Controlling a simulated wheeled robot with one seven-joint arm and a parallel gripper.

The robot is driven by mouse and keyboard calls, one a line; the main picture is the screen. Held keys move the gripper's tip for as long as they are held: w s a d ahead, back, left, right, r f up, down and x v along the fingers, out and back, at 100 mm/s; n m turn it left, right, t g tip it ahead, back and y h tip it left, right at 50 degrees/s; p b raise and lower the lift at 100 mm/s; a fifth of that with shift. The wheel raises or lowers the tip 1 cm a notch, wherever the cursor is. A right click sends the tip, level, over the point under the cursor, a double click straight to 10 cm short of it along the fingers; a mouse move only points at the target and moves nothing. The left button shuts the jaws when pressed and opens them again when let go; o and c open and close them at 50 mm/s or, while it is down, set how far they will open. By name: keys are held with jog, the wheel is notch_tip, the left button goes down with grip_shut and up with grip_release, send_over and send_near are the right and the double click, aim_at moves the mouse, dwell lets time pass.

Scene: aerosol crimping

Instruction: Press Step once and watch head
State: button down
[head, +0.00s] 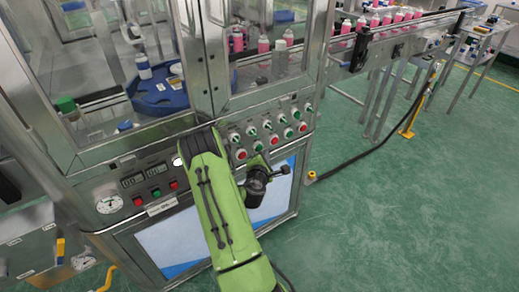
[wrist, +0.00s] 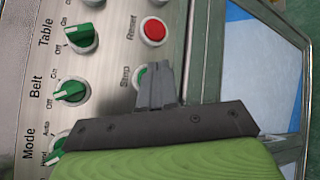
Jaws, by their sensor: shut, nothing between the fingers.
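In the wrist view my gripper (wrist: 160,75) is shut and empty, its dark fingers over the green Step button (wrist: 139,76). The fingers cover much of the button, so I cannot tell whether they touch it or whether it is pressed in. The Step label (wrist: 125,77) is readable beside it. In the head view my green arm reaches up to the control panel (head: 222,160), and I cannot make out the fingertips there. I cannot make out the crimping head behind the machine's windows.
The red Reset button (wrist: 153,31) sits beside Step. Green Table (wrist: 82,38) and Belt (wrist: 72,91) knobs are close by. A blue turntable (head: 160,100) shows behind glass, and pink cans (head: 390,17) stand on a conveyor at right.

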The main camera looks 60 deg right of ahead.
jog(key=shift+w, duration=0.1)
dwell(0.7)
jog(key=shift+w+d+p, duration=0.2)
jog(key=shift+w+p, duration=0.1)
jog(key=shift+p, duration=0.25)
jog(key=shift+w+d+p, duration=0.2)
jog(key=shift+w+p, duration=0.15)
jog(key=shift+p, duration=0.1)
dwell(0.6)
jog(key=shift+s+a+b, duration=0.4)
jog(key=shift+s+b, duration=0.3)
jog(key=shift+b, duration=0.25)
jog(key=shift+s+a+b, duration=0.4)
jog(key=shift+s+b, duration=0.35)
jog(key=shift+b, duration=0.1)
jog(key=shift+s+a+b, duration=0.35)
jog(key=shift+s+b, duration=0.4)
jog(key=shift+b, duration=0.15)
jog(key=shift+s+a+b, duration=0.4)
jog(key=shift+s+b, duration=0.35)
jog(key=shift+b, duration=0.1)
